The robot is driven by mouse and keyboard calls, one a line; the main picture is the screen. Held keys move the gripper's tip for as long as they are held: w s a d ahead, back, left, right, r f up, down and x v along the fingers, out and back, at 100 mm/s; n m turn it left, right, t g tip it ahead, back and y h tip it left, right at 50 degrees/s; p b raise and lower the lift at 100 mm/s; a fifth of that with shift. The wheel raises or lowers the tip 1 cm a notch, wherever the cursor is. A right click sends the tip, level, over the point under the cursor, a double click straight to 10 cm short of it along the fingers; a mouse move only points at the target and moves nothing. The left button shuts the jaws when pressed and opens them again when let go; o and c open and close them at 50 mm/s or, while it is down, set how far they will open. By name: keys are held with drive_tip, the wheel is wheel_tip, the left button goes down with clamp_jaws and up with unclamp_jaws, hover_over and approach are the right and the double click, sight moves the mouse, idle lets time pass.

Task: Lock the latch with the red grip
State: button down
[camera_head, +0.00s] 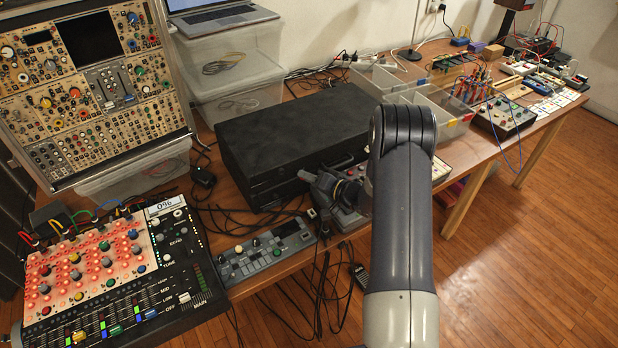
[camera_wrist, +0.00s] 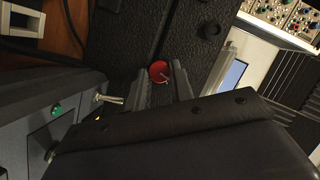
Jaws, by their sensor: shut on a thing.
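A black case (camera_head: 290,135) lies on the wooden table, with its front face toward the near edge. In the wrist view its dark textured face (camera_wrist: 120,40) fills the top middle. A small round red grip (camera_wrist: 159,72) shows between my two fingertips, close to the case face. My gripper (camera_wrist: 161,80) is shut on it. In the head view my gripper (camera_head: 308,178) is at the case's front right, and the red grip is hidden. The latch's body is mostly covered by the fingers, so I cannot tell its position.
A small grey control unit (camera_head: 265,250) and loose black cables lie in front of the case. A red-lit mixer (camera_head: 115,265) is at the left, below a modular synth case (camera_head: 95,95). Clear plastic bins (camera_head: 430,103) stand to the right.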

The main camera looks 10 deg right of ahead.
idle(0.3)
drive_tip(key=c, duration=1.2)
unclamp_jaws()
drive_tip(key=shift+c, duration=0.2)
drive_tip(key=shift+d, duration=0.1)
drive_tip(key=b+v, duration=0.1)
drive_tip(key=v, duration=0.9)
drive_tip(key=shift+s+d+r, duration=0.1)
drive_tip(key=shift+s, duration=0.2)
